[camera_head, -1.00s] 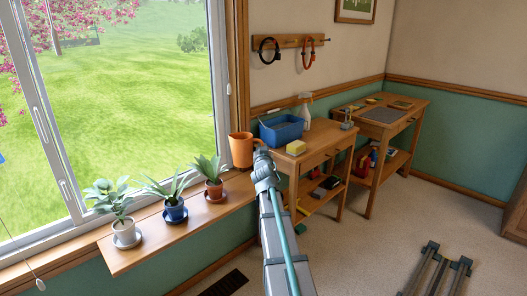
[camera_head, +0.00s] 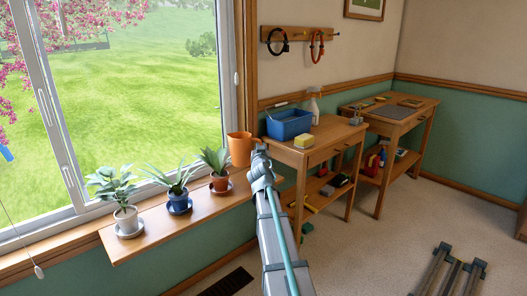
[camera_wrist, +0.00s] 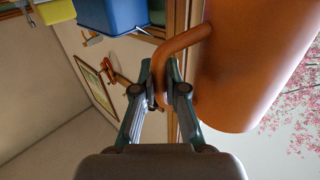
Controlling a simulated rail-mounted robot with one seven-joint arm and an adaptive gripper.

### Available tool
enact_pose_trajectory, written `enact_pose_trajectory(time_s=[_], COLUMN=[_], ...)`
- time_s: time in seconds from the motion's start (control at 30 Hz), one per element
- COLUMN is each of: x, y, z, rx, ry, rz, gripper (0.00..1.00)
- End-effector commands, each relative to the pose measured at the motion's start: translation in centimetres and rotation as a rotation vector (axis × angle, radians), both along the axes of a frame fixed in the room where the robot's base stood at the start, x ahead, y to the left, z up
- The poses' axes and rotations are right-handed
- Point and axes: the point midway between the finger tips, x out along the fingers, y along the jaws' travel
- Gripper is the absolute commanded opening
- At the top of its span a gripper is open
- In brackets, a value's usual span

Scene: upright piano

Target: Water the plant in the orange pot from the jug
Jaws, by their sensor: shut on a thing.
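My gripper (camera_wrist: 164,85) is shut on the handle of the orange jug (camera_wrist: 245,60) in the wrist view. In the head view the jug (camera_head: 239,149) is at the right end of the windowsill shelf, beyond the end of my arm. The plant in the orange pot (camera_head: 220,184) stands on a dark saucer on the shelf, just left of and nearer than the jug. The jug looks roughly upright in the head view. Its contents are hidden, and I cannot tell whether its base touches the shelf.
A plant in a blue pot (camera_head: 178,198) and one in a white pot (camera_head: 126,219) stand further left on the shelf (camera_head: 160,234). A wooden table at right holds a blue bin (camera_head: 289,125), a yellow sponge (camera_head: 304,141) and a spray bottle (camera_head: 314,106). The window is behind the plants.

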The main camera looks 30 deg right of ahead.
Motion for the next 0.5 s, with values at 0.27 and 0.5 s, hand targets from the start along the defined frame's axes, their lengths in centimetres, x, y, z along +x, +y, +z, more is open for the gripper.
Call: enact_pose_trajectory(time_s=[0.27, 0.5], x=[1.0, 1.5], y=[1.0, 1.6], z=[-1.5, -1.7], rx=[0.0, -0.004], ry=[-0.002, 0.001], rz=[0.003, 0.001], gripper=[0.0, 0.0])
